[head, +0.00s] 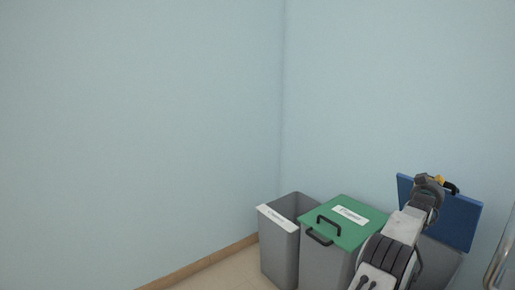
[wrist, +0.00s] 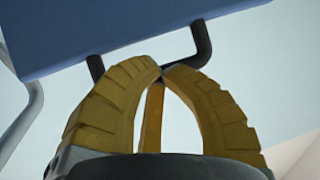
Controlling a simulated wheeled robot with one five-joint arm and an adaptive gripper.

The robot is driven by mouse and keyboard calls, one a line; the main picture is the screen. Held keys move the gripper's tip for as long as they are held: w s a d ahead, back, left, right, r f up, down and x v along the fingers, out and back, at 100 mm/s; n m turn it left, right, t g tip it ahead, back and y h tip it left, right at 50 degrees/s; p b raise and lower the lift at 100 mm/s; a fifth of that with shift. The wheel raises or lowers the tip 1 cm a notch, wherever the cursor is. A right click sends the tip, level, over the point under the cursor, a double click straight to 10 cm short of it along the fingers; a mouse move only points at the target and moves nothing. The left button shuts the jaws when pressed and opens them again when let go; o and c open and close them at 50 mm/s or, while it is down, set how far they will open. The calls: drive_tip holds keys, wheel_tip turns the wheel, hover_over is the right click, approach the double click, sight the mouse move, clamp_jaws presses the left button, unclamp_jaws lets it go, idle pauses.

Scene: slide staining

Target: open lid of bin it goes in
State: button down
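The blue lid (head: 455,217) of the right-hand bin (head: 440,262) is raised and tilted up steeply. In the wrist view the lid (wrist: 110,35) crosses the top, with its dark handle (wrist: 203,45) below its edge. My gripper (wrist: 161,72) has its yellow fingertips together at the handle bar and looks shut on it; the fingers hide part of the bar. In the head view my gripper (head: 447,185) is at the lid's upper part, and my arm hides some of the bin and lid.
A bin with a green lid (head: 343,222) and black handle stands in the middle, its lid down. A grey bin (head: 279,250) with an open top and a label stands to its left. Walls close in behind. A metal rail (head: 499,258) shows at the right edge.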

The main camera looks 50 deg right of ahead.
drive_tip(key=shift+s+d+r+p, duration=0.15)
drive_tip(key=shift+d+p, duration=0.35)
drive_tip(key=shift+p, duration=0.7)
drive_tip(key=shift+d+r+p, duration=0.25)
drive_tip(key=shift+d+p, duration=0.25)
drive_tip(key=shift+p, duration=0.7)
drive_tip(key=shift+d, duration=0.1)
drive_tip(key=shift+d, duration=0.15)
